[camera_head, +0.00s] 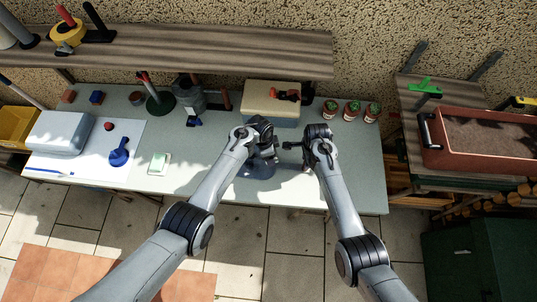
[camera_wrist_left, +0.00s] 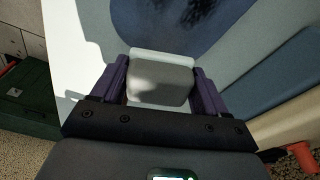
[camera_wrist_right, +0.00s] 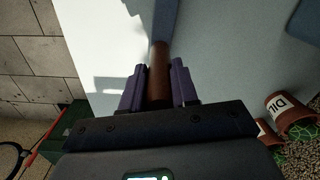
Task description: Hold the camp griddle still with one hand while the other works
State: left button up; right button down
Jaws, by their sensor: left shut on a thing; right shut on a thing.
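The camp griddle (camera_head: 258,169) appears as a blue-grey round pan near the front middle of the bench, partly hidden by my left gripper. It also shows in the left wrist view as a blue round surface (camera_wrist_left: 175,22) with dark patches. My left gripper (camera_head: 267,152) is shut on a grey block (camera_wrist_left: 160,82) with a paler far edge, held over or at the griddle; contact is unclear. My right gripper (camera_head: 309,160) is shut on a brown handle (camera_wrist_right: 159,72), which runs into a blue-grey strip (camera_wrist_right: 165,20), seemingly the griddle's handle.
A cream box (camera_head: 270,110) stands behind the grippers, with labelled herb pots (camera_head: 352,111) to its right. A pale green block on a dish (camera_head: 159,163), a blue scoop (camera_head: 119,156) and a grey bin (camera_head: 60,132) lie left. A shelf (camera_head: 200,52) overhangs the back.

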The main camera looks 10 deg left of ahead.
pick_arm(q)
jog(key=shift+r, duration=1.4)
